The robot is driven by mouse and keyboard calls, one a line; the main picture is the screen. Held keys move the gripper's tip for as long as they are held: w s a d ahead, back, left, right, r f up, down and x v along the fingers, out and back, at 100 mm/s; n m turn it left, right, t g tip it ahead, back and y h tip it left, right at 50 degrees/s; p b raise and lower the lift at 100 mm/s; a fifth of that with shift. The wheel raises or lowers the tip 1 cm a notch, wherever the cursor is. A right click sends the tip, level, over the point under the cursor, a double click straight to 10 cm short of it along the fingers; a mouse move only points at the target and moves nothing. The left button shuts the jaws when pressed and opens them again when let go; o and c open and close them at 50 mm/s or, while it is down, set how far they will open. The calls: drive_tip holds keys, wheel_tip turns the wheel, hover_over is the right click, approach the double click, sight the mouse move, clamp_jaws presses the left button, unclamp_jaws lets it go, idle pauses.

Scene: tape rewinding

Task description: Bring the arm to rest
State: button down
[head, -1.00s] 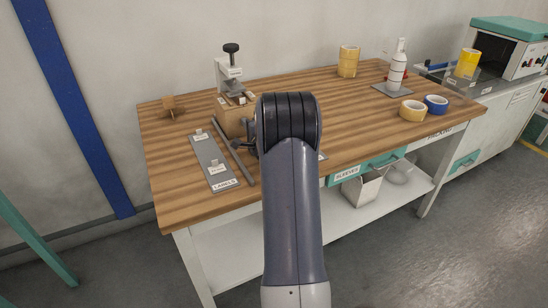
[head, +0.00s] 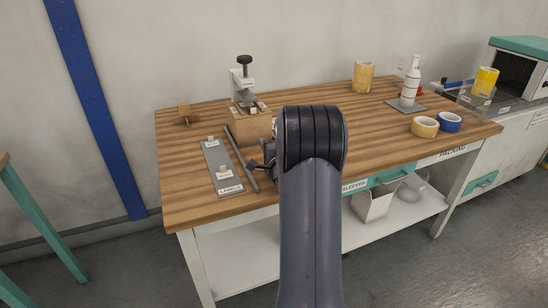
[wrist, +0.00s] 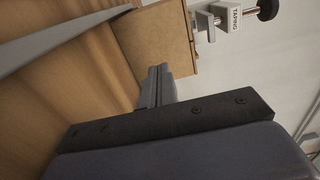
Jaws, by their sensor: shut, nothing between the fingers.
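My arm (head: 312,220) reaches up from the bottom of the head view and bends in front of the wooden workbench (head: 365,140). My gripper (head: 268,167) shows only in part, left of the dark arm joint, near the long grey bar. In the wrist view the gripper (wrist: 158,75) has its fingers together with nothing between them. It points toward the wooden block of the taping press (wrist: 155,40). That press (head: 244,88) stands on the block at the back left of the bench. A gap between fingertips and block cannot be judged.
A grey labels plate (head: 222,168) and a long bar (head: 241,160) lie left of my gripper. The bench's middle right is clear.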

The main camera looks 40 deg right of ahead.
drive_tip(key=v, duration=0.6)
drive_tip(key=shift+s, duration=0.25)
drive_tip(key=shift+w, duration=0.1)
